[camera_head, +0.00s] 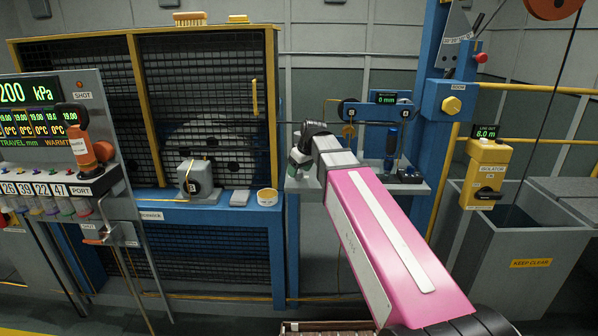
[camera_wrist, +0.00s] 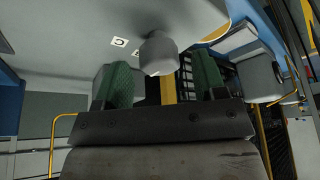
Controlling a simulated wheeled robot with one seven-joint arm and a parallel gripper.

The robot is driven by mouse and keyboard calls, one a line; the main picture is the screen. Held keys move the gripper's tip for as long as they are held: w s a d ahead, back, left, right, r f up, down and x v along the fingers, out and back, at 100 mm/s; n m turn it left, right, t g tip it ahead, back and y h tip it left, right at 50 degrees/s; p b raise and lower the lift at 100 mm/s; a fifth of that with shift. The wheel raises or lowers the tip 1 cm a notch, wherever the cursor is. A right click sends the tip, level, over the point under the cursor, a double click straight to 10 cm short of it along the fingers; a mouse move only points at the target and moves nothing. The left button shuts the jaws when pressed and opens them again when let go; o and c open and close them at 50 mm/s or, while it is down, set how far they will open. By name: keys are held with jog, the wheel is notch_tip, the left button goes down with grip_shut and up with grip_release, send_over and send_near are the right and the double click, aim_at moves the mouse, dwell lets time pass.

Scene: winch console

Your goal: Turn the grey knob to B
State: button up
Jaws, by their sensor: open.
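The grey knob (camera_wrist: 158,52) shows in the wrist view on a pale grey panel (camera_wrist: 70,35). A label reading C (camera_wrist: 118,42) is beside it, and a second small mark near the knob is too small to read. My gripper (camera_wrist: 163,78) is open, with one green-padded finger on each side of the view and the knob between and just beyond the fingertips. I cannot tell whether either finger touches it. In the head view my gripper (camera_head: 298,160) is at the left end of the grey shelf; I cannot make out the knob there.
A blue-handled lever (camera_head: 391,142) rises from the shelf to the right. A mesh guard (camera_head: 205,105) stands behind. A yellow isolator box (camera_head: 487,170) is far right.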

jog(key=v, duration=1)
